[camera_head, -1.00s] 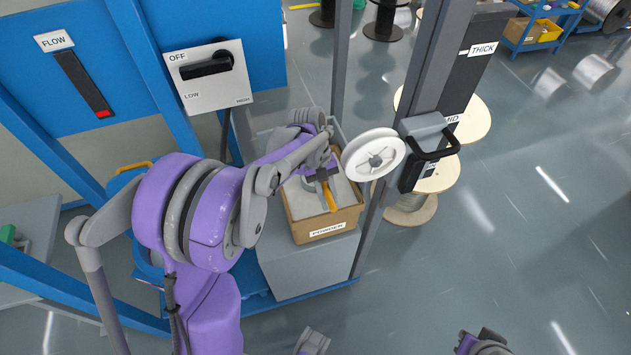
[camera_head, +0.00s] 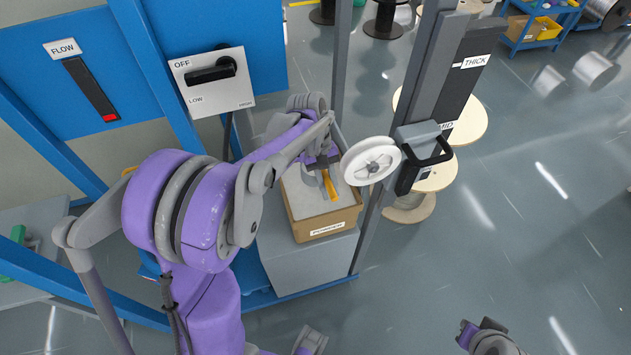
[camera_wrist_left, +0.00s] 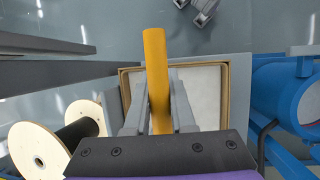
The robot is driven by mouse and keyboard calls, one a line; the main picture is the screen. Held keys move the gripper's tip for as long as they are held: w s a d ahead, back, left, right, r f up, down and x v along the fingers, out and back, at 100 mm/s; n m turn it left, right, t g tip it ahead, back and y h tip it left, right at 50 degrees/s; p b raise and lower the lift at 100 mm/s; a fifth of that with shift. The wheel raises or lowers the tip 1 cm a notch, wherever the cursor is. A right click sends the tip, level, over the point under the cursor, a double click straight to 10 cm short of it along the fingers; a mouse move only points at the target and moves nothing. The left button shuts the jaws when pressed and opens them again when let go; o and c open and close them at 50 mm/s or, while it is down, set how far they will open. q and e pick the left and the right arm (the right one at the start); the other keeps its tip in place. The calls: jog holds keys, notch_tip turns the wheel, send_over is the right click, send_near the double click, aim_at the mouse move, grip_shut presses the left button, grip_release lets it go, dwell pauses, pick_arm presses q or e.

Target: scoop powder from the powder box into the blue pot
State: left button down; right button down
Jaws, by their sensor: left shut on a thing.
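The powder box (camera_head: 318,229) is an open cardboard box with pale powder (camera_head: 297,193) inside, on a grey stand. My left gripper (camera_head: 326,172) is over the box, shut on the orange handle of the scoop (camera_head: 331,188). In the left wrist view the handle (camera_wrist_left: 156,75) stands between the fingers (camera_wrist_left: 158,112); the scoop's lower end is hidden there. The blue pot (camera_wrist_left: 283,92) shows beside the box at the right of that view; in the head view my arm mostly hides it. A grey part, apparently my right gripper (camera_head: 311,340), is cut off at the bottom edge; its jaws are unclear.
A white pulley wheel (camera_head: 371,161) and a black-handled slider (camera_head: 424,158) on a grey post stand close right of the box. A lever panel (camera_head: 212,82) is behind at the left. Wooden spools (camera_head: 438,178) stand behind the post. The floor at right is open.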

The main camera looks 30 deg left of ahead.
aim_at(330, 182)
pick_arm(q)
jog(key=shift+r+p, duration=1.15)
jog(key=shift+r, duration=1.25)
jog(key=shift+s+f, duration=0.1)
